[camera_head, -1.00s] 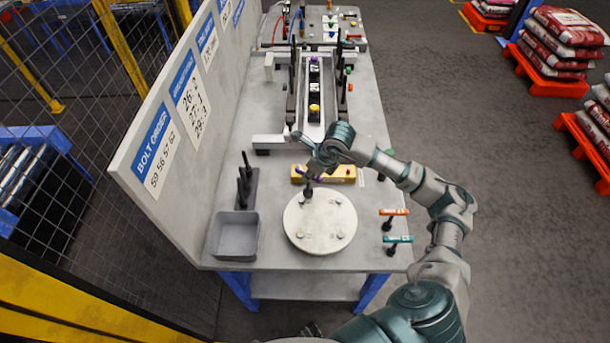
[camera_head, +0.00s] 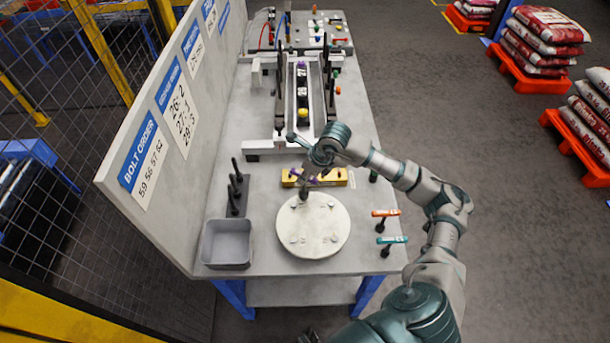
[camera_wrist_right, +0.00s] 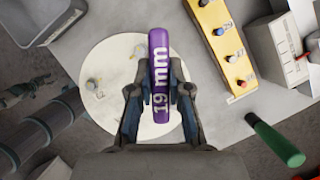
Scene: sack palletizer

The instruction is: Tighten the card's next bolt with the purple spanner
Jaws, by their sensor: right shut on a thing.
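My right gripper (camera_head: 312,172) is shut on the purple spanner (camera_wrist_right: 159,70), marked 19 mm, over the far edge of the pale round plate (camera_head: 323,240). The bolt order card (camera_head: 145,165) on the grey board reads about 59 56 57 62.
A yellow block (camera_head: 335,178) with coloured inserts lies just behind the plate. A grey bin (camera_head: 227,243) and a dark holder (camera_head: 236,196) stand left. Orange (camera_head: 385,213) and teal (camera_head: 392,240) spanners rest on stands at right. A green handle (camera_wrist_right: 274,139) is near the gripper.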

